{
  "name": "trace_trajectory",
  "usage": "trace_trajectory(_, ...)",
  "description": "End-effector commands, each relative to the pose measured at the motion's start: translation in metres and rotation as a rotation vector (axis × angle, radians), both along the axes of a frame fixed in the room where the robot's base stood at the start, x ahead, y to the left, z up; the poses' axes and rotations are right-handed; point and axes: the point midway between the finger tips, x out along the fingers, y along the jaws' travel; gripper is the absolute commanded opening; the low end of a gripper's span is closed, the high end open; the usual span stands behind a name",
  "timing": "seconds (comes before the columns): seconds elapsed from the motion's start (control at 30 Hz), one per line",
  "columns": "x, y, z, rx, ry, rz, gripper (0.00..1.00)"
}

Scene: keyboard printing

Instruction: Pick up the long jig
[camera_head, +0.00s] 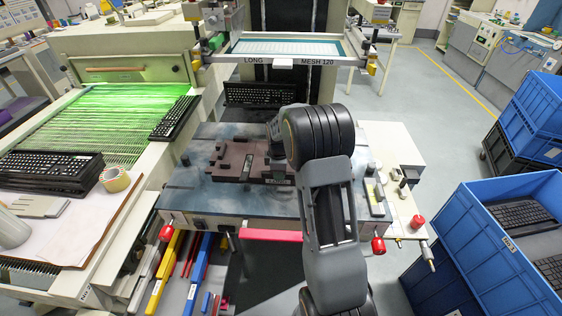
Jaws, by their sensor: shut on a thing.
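The long jig (236,160) is a flat brownish-maroon plate with dark blocks along its edges. It lies at or just above the blue-grey print table, left of my arm; I cannot tell whether it touches the table. My gripper (273,150) is at the jig's right side, shut on it. The fingertips are small in this view, and my arm's dark wrist hides part of the gripper and the jig's right end.
A screen frame (290,47) marked LONG and MESH 120 stands above the table's back edge. Red knobs (378,245) are at the table's front.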

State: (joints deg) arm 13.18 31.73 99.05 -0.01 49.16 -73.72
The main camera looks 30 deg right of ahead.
Motion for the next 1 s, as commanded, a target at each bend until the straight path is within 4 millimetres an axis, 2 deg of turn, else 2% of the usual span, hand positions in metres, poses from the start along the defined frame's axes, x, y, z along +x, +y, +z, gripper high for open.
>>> trace_trajectory(0.1, 0.0, 0.0, 0.0, 0.001, 0.002, 0.0, 0.0)
trace_trajectory(0.7, 0.001, 0.0, 0.003, -0.001, -0.003, 0.0, 0.0)
trace_trajectory(0.87, 0.001, 0.0, 0.013, -0.002, -0.005, 0.0, 0.0)
trace_trajectory(1.0, 0.001, 0.0, 0.032, -0.003, -0.009, 0.0, 0.0)
